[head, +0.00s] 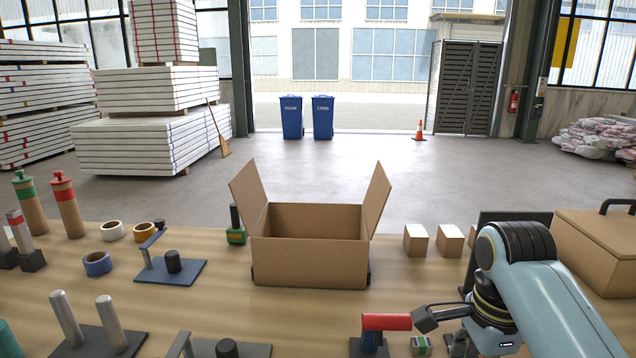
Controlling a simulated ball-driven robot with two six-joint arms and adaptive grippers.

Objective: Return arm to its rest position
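My light blue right arm comes in from the lower right and bends down over the table (200,240). My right gripper (432,319) is low over the front right of the table. Its dark fingertip is beside the right end of a red-topped piece (387,322); I cannot tell whether they touch. The rest of the gripper is partly hidden by the wrist, so its opening is unclear. My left gripper is not in view.
An open cardboard box (308,262) stands mid-table. Small cartons (416,241) stand right of it, and a large lidded box (598,245) is at the far right. Tape rolls (97,263), a dark stand (171,272) and metal posts (66,318) occupy the left. Bare table lies before the open box.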

